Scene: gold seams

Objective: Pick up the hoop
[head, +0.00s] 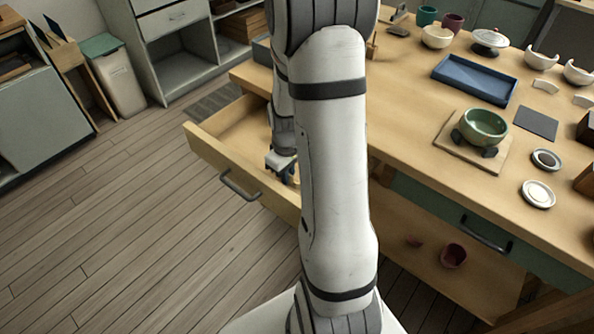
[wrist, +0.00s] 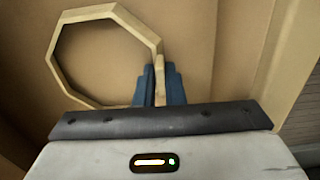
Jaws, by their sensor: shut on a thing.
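The hoop (wrist: 56,70) is a pale wooden, many-sided ring in the wrist view, at the upper left. My gripper (wrist: 160,88) is shut on the hoop's right side, with its blue fingers on either side of the rim. Behind the hoop is the plain tan bottom of the open drawer (head: 225,128). In the head view my gripper (head: 288,176) is down inside this drawer, and my arm hides much of it. The hoop is hard to make out there.
The drawer's front wall with its handle (head: 240,186) and the workbench (head: 405,90) are close around my arm. On the bench are a blue tray (head: 475,80), a green bowl (head: 485,126) on a board and several white pieces. Open floor lies to the left.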

